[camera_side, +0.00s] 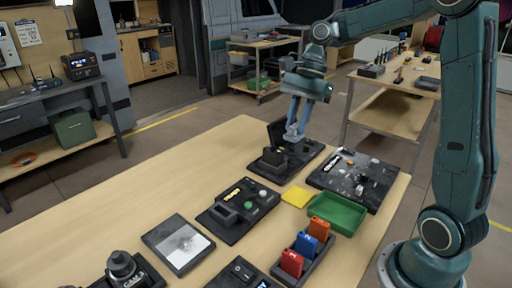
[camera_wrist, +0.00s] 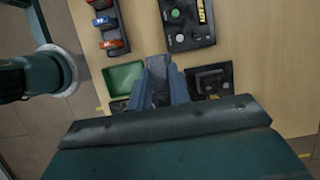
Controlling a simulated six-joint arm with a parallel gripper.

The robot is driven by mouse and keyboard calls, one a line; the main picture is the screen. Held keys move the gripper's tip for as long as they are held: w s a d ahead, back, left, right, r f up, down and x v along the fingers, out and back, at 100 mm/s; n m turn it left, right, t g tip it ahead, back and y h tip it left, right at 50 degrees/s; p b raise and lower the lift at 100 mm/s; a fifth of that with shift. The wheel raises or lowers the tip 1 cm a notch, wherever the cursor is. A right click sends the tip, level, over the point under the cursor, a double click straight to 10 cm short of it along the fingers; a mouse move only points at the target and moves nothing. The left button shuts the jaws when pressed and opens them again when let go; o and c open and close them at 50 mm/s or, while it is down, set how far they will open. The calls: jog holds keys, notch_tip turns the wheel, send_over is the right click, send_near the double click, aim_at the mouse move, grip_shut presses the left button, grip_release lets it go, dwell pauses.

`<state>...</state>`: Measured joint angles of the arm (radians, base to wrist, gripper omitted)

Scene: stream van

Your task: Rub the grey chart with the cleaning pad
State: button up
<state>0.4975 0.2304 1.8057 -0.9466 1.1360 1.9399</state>
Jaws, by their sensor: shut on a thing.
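The grey chart (camera_side: 172,253) is a flat framed board at the left front of the table, with a light sheet and a dark smudge on it. A flat yellow square (camera_side: 295,197), which looks like the cleaning pad, lies on the table beside the green tray. My gripper (camera_side: 294,137) is over the far part of the table, above a black device with an upright dark panel, well away from the chart. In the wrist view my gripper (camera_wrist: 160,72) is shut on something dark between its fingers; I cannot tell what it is.
A green tray (camera_side: 336,214) stands right of the yellow square. A black rack (camera_side: 314,268) holds red, blue and orange blocks. A black panel (camera_side: 238,210) with a green button lies between chart and gripper. Another dark board (camera_side: 357,180) lies at the right. The left tabletop is clear.

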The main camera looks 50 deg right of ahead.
jog(key=w+a+f, duration=0.1)
jog(key=a+f, duration=0.2)
jog(key=a, duration=0.7)
jog(key=w+a+f, duration=0.2)
jog(key=a+f, duration=0.2)
jog(key=a, duration=0.6)
jog(key=w+a+f, duration=0.2)
jog(key=a+f, duration=0.1)
jog(key=a, duration=0.7)
jog(key=shift+w+f, duration=0.15)
jog(key=shift+w, duration=0.05)
